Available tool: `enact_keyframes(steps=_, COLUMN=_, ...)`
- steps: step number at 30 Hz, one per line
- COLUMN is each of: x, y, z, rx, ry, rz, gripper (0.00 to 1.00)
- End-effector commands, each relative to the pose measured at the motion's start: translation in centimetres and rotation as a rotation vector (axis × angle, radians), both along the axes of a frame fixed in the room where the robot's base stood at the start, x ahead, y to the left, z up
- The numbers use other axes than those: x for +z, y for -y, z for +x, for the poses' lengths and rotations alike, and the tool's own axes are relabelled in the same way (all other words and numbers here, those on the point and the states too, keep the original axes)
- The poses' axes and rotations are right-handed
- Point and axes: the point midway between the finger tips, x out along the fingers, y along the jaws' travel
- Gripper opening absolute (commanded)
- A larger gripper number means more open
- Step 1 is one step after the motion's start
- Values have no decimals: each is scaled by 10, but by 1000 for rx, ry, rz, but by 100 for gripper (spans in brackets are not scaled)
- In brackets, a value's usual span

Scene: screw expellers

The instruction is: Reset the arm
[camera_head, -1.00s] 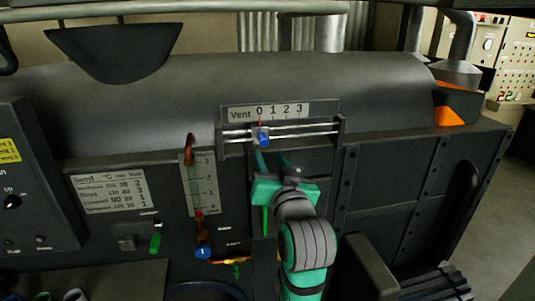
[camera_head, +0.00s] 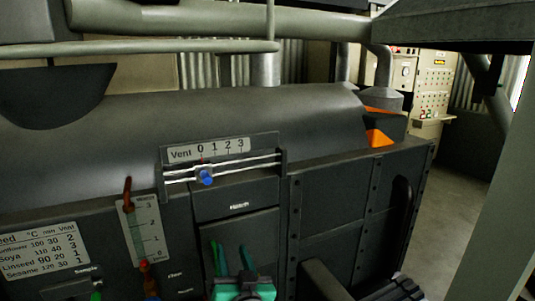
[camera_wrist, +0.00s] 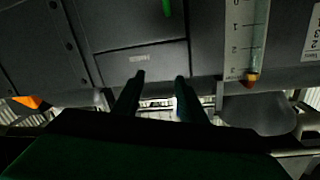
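My gripper (camera_head: 234,252) is low in the head view, in front of the dark machine panel and below the vent slider. Its two fingers show apart in the wrist view (camera_wrist: 160,78), with nothing between them. The blue vent knob (camera_head: 205,177) sits on its rails under the "0" end of the vent scale (camera_head: 208,149). The gripper is clear of the knob.
A gauge with a red-brown marker (camera_head: 145,235) and a seed settings plate (camera_head: 40,250) are on the panel at left. An orange part (camera_head: 380,138) is at the machine's right end. Open floor (camera_head: 455,190) lies at right.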

Motion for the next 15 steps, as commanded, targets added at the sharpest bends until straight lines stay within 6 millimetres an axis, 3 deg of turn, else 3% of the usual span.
enact_keyframes(steps=1, x=-22, y=4, z=-6, rx=-13, ry=-15, rz=-1, gripper=38)
enact_keyframes(steps=3, x=-46, y=10, z=-14, rx=-34, ry=-23, rz=-2, gripper=38)
enact_keyframes(steps=8, x=-98, y=24, z=-39, rx=-79, ry=-39, rz=-11, gripper=38)
enact_keyframes(steps=15, x=-166, y=44, z=-88, rx=-145, ry=-64, rz=-41, gripper=38)
